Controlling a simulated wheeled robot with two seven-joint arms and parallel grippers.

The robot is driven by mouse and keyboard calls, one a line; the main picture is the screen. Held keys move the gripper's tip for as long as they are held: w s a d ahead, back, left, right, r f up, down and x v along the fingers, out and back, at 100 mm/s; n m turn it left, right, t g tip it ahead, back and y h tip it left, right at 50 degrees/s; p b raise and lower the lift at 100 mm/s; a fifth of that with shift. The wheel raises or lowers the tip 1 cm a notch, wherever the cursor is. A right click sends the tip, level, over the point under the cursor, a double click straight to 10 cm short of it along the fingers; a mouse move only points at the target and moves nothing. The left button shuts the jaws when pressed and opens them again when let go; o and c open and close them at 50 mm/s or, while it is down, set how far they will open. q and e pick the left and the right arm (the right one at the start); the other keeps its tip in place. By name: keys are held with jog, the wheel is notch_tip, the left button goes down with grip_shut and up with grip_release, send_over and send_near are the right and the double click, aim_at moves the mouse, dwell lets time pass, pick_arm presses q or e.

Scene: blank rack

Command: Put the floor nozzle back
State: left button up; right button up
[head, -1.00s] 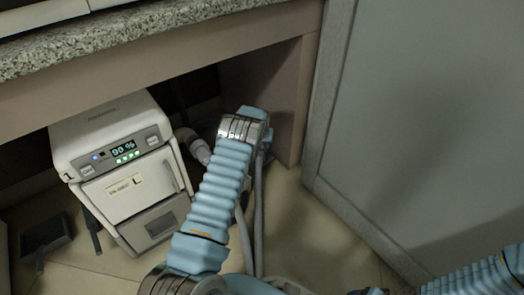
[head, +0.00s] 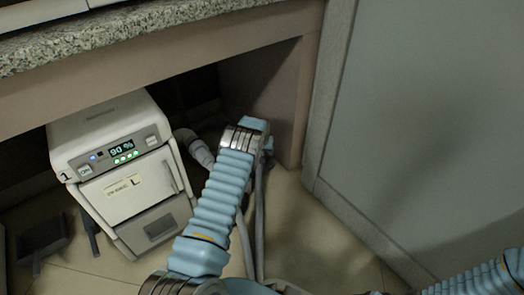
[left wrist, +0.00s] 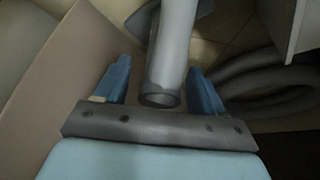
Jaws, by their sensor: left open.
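A grey tube (left wrist: 172,45) with an open end stands between my left gripper's fingers in the left wrist view. A darker flat piece, cut off at the top, sits behind its far end; this looks like the floor nozzle, though I cannot be sure. My left gripper (left wrist: 158,78) is open, one blue finger on each side of the tube, with gaps showing. In the head view the gripper is hidden behind my wrist, and a pale tube (head: 200,152) shows left of it. My right gripper is out of view.
A white vacuum-like unit (head: 118,165) with a lit display stands under the counter (head: 150,38). Dark flat tools (head: 42,240) lie on the floor at left. A dark hose (left wrist: 265,85) curves right of the gripper. A brown panel (left wrist: 60,90) is close on its left.

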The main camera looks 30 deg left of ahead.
pick_arm(q)
jog(key=p+v, duration=0.3)
jog(key=v, duration=0.9)
jog(key=s+d+f+g+h, duration=0.1)
jog(key=s+d+f+h, duration=0.1)
jog(key=s+d+f, duration=0.55)
jog(key=s+d+f+g+h, duration=0.1)
jog(key=s+d+f, duration=0.3)
jog(key=s+d, duration=0.5)
jog(key=s+d+r+m+h, duration=0.1)
jog(key=s+d, duration=0.5)
jog(key=s, duration=0.3)
jog(key=s+d+r+m+g+h, duration=0.1)
jog(key=s+d+r, duration=0.1)
jog(key=s+d, duration=0.5)
jog(key=s, duration=0.2)
jog(key=shift+s+h, duration=0.3)
jog(key=shift+s, duration=0.05)
